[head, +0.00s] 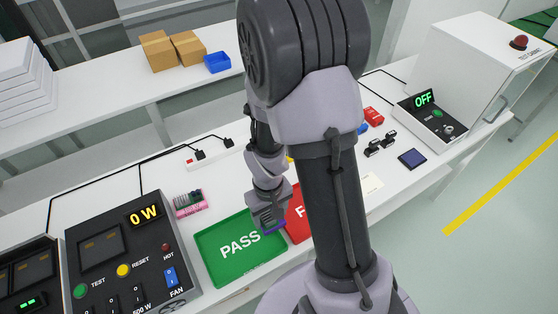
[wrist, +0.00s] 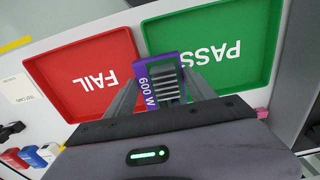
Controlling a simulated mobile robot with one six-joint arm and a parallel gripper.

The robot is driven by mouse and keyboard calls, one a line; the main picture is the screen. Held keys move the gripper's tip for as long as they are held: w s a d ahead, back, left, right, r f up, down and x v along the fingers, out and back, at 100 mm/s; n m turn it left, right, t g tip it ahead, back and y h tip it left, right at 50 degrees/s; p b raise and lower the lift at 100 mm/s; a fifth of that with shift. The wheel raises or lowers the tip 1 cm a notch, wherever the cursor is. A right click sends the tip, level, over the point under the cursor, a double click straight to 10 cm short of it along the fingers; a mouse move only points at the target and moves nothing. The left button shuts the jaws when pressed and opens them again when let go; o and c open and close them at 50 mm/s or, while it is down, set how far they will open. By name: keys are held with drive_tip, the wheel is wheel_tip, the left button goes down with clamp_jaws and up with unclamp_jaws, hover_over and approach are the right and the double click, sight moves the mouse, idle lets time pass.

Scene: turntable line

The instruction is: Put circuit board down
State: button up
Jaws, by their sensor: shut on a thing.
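In the wrist view the board lies over the left edge of the green tray (wrist: 270,30), beside the red FAIL tray (wrist: 35,72). Both trays look empty. Whether the board touches the tray is unclear. My arm hides part of the red tray (head: 296,222) in the head view.
A pink board (head: 189,205) lies behind the green tray. A black test panel (head: 120,245) reading "0 W" stands left of it. At the right are a dark blue module (head: 412,158), black parts (head: 381,145) and a white cabinet (head: 470,75) showing "OFF".

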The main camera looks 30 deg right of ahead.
drive_tip(key=w, duration=0.4)
drive_tip(key=w+f+b, duration=0.1)
drive_tip(key=w, duration=0.4)
drive_tip(key=w+b, duration=0.1)
drive_tip(key=w, duration=0.3)
drive_tip(key=shift+w+f, duration=0.25)
drive_tip(key=shift+w, duration=0.05)
drive_tip(key=shift+w+f+b, duration=0.1)
drive_tip(key=shift+f+b, duration=0.8)
drive_tip(key=shift+f, duration=0.95)
drive_tip(key=o, duration=1.6)
